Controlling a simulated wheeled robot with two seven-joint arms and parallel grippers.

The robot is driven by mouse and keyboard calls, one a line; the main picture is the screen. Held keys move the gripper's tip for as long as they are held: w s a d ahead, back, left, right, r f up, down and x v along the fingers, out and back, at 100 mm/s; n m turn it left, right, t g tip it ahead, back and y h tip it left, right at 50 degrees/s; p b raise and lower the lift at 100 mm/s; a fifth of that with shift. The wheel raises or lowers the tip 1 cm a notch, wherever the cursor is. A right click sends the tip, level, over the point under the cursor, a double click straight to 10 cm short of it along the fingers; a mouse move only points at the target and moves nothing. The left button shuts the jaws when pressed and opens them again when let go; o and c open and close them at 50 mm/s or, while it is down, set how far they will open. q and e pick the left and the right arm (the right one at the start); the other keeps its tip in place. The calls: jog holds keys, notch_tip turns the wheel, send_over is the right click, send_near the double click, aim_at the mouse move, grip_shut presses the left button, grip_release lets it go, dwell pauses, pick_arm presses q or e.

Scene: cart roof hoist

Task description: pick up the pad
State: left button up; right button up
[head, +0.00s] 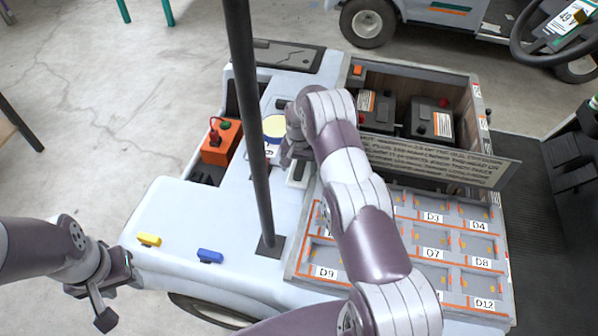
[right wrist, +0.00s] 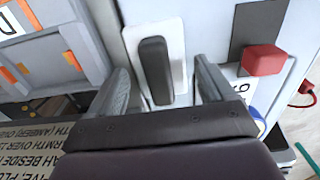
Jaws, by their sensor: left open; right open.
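A dark grey upright bar with rounded edges (right wrist: 155,70) stands on a white plate (right wrist: 175,35) in the right wrist view; it looks like the pad, though I cannot be sure. My right gripper (right wrist: 163,95) is open, with one finger on each side of the bar and a gap showing on both sides. In the head view my right gripper (head: 292,155) is low over the cart's pale deck and my arm hides most of that spot. My left gripper (head: 92,303) is open and empty, off the cart's left side.
A dark pole (head: 257,130) rises from the deck close left of my right gripper. A lettered panel (head: 435,160) stands before the batteries. A red block (right wrist: 263,60) is nearby.

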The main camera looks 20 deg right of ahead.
aim_at(300, 166)
jog(key=shift+d+f, duration=0.15)
jog(key=shift+f, duration=0.45)
jog(key=shift+r, duration=0.1)
jog(key=c, duration=0.8)
notch_tip(300, 166, up, 10)
jog(key=o, duration=0.3)
jog(key=shift+c, duration=1.1)
